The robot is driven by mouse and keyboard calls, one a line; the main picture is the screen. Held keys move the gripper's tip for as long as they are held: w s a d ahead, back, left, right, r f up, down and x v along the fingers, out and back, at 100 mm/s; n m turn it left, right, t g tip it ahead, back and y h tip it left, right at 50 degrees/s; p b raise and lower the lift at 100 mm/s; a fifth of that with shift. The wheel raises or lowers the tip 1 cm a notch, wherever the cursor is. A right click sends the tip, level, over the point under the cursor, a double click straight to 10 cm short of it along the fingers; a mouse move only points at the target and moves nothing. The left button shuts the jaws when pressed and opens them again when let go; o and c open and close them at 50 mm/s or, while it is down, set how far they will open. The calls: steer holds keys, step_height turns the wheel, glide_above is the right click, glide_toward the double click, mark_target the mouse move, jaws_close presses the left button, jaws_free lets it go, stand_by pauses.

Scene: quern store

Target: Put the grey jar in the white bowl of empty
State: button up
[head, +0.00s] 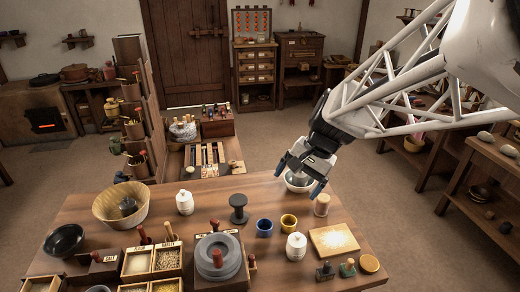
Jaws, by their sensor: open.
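The white bowl (291,186) stands near the back edge of the wooden table, right of centre, partly hidden by my gripper. A small grey rounded thing (298,177), apparently the grey jar, shows inside the bowl's outline between my fingers; its shape is too small and covered to be certain. My gripper (300,177) is open, pointing down over the bowl, with one blue-tipped finger on each side of the grey thing. I cannot tell whether the fingers touch it or the rim.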

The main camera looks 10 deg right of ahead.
steer(key=s+a+r+n+t+h, duration=0.1)
steer(key=s+n+h, duration=0.1)
steer(key=s, duration=0.5)
steer(key=s+a+r+n+h, duration=0.1)
steer(key=s+n+h, duration=0.1)
steer(key=s+n, duration=0.3)
steer(key=shift+s+r+n+t+h, duration=0.3)
steer(key=shift+s+t+h, duration=0.1)
steer(key=shift+s, duration=1.2)
